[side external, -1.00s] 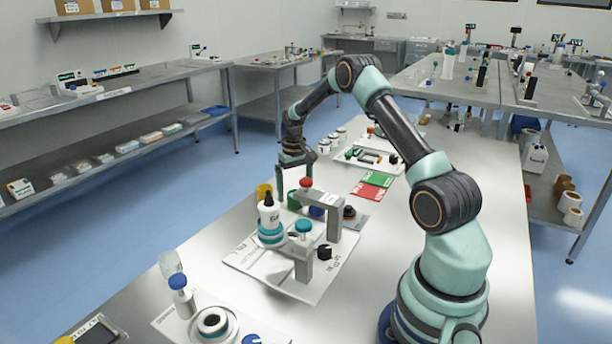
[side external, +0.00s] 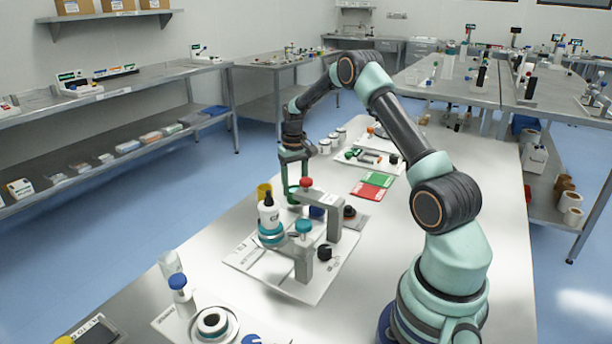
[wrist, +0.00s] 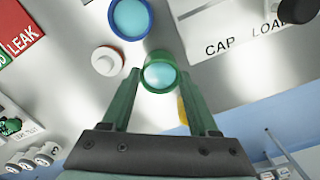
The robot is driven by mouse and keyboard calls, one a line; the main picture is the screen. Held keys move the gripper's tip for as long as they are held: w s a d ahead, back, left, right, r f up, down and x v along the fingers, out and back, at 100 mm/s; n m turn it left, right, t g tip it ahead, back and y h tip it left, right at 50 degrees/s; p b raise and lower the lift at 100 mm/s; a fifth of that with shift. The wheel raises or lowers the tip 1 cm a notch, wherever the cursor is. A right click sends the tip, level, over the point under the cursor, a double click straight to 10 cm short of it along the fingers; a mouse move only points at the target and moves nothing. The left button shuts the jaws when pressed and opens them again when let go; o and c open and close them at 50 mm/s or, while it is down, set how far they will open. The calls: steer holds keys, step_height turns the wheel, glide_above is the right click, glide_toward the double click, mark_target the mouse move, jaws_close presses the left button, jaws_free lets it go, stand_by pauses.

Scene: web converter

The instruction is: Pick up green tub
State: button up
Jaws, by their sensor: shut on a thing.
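The green tub (wrist: 158,73), a small round tub with a pale blue inside, sits between the fingertips of my gripper (wrist: 160,80) in the wrist view. Both fingers touch its sides and the gripper is shut on it. In the side view my gripper (side external: 294,188) points down behind the bottle and the grey stand, with the green tub (side external: 293,197) low between its fingers. The tub is partly hidden there, and I cannot tell whether its base is clear of the table.
A yellow tub (side external: 263,191) stands to the left. The grey stand (side external: 334,215) and a white bottle (side external: 268,214) stand in front. Green and red cards (side external: 373,186) lie to the right.

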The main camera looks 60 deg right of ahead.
steer(key=shift+r, duration=2.15)
